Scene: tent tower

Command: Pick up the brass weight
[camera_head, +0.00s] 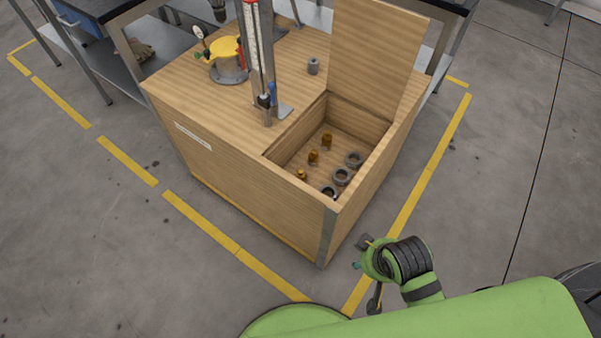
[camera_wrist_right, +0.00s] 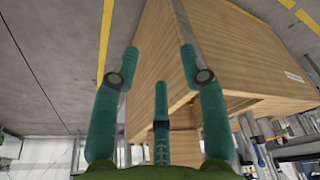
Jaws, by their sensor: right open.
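Three small brass weights stand in a row inside the open compartment of a wooden box: a far one (camera_head: 326,140), a middle one (camera_head: 313,157) and a near one (camera_head: 301,174). The frames do not single out one of them. My right gripper (camera_head: 366,264) is outside the box, beyond its near right corner and apart from it. In the right wrist view my right gripper (camera_wrist_right: 161,68) has its teal fingers spread, with nothing between them. The weights are hidden there by the box walls. My left gripper is in neither view.
The wooden box (camera_head: 260,205) has a raised lid (camera_head: 372,60). Grey rings (camera_head: 342,176) lie right of the weights. A column (camera_head: 257,60), a yellow-topped device (camera_head: 226,50) and a grey cylinder (camera_head: 313,66) stand on the box top. Floor around the box is clear.

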